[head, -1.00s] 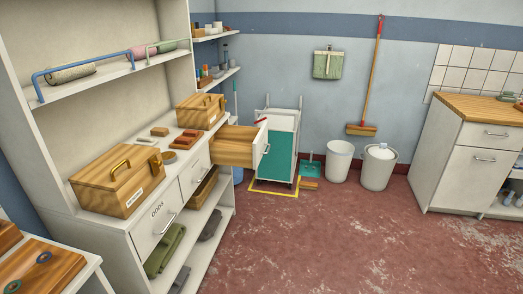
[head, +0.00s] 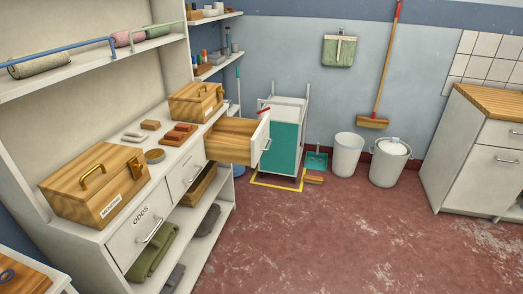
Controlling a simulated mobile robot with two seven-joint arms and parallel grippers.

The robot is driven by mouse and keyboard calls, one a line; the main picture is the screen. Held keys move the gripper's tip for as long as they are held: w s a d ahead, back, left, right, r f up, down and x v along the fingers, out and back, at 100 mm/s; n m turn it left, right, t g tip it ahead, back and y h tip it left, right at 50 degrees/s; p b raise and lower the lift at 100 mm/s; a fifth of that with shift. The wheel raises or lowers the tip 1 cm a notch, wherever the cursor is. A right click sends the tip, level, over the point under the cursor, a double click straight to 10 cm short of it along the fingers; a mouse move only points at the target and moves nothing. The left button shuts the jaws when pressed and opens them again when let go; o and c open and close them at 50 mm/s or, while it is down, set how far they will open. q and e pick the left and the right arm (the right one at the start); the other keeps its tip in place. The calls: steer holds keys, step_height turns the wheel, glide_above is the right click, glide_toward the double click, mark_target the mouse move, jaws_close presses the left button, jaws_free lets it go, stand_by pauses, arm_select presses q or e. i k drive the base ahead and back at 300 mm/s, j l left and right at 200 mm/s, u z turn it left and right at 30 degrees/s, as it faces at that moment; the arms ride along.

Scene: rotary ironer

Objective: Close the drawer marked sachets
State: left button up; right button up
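An open drawer (head: 233,141) with wooden sides and a white front sticks out to the right from the far end of the white cabinet on the left. Its front faces mostly away from me; a metal handle shows on it, and no marking is readable. A closed drawer (head: 142,231) nearest me reads "ODDS". Another closed drawer (head: 187,173) sits between them; its label cannot be read. No label reading sachets can be made out. Neither of my grippers is in view.
Wooden boxes (head: 98,183) and (head: 196,102) stand on the cabinet top. A white and teal cart (head: 286,147) stands just beyond the open drawer, inside yellow floor tape. White bins (head: 347,155) stand by the back wall. The red floor (head: 300,235) in front is clear.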

mark_target(233, 139)
steer(key=i, duration=0.9)
steer(key=i+l+u, duration=0.1)
steer(key=i, duration=0.8)
